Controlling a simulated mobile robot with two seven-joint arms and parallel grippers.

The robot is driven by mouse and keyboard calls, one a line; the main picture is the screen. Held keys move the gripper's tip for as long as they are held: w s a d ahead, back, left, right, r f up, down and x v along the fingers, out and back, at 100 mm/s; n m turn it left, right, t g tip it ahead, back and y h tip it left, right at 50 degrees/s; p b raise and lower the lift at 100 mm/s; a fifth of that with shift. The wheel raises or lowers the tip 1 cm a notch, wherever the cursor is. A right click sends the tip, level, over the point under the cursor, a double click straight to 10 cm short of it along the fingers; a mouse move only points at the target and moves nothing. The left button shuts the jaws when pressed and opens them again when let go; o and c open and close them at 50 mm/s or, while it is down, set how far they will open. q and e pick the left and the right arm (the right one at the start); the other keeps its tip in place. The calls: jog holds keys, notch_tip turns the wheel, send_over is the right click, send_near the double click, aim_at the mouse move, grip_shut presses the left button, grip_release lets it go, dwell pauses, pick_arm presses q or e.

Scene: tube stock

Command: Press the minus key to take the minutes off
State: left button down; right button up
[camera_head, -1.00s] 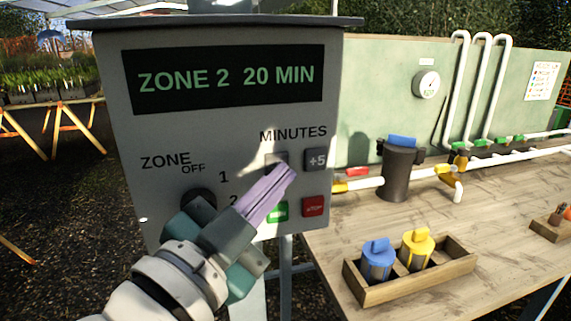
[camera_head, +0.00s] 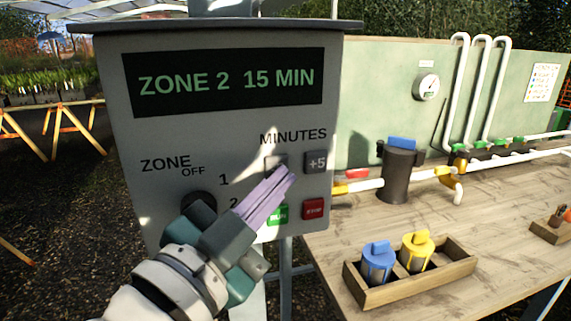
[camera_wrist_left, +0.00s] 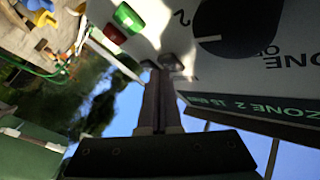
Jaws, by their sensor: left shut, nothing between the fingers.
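The grey control box (camera_head: 140,130) fills the left middle of the head view. Its display (camera_head: 228,80) reads "ZONE 2 15 MIN". Under "MINUTES" are the minus key (camera_head: 275,161), partly covered by my fingers, and the "+5" key (camera_head: 316,162). My left gripper (camera_head: 286,175) is shut and empty, its lilac fingertips at the lower edge of the minus key. In the left wrist view the fingers (camera_wrist_left: 158,85) reach up to the panel at a dark key; contact cannot be told. My right gripper is not in view.
Below the keys are a green key (camera_head: 278,214) and a red stop key (camera_head: 314,209). The zone knob (camera_head: 199,199) is partly behind my gripper. On the wooden bench (camera_head: 500,230) at right stand a wooden tray (camera_head: 440,277) with blue and yellow cups and a dark filter (camera_head: 397,172).

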pick_arm(q)
jog(key=shift+s+d, duration=0.15)
jog(key=shift+s, duration=0.3)
jog(key=s, duration=0.1)
jog(key=s+d+p, duration=0.1)
jog(key=s, duration=0.1)
jog(key=s+p, duration=0.1)
jog(key=shift+s+d, duration=0.3)
jog(key=shift+s, duration=0.1)
dwell(0.4)
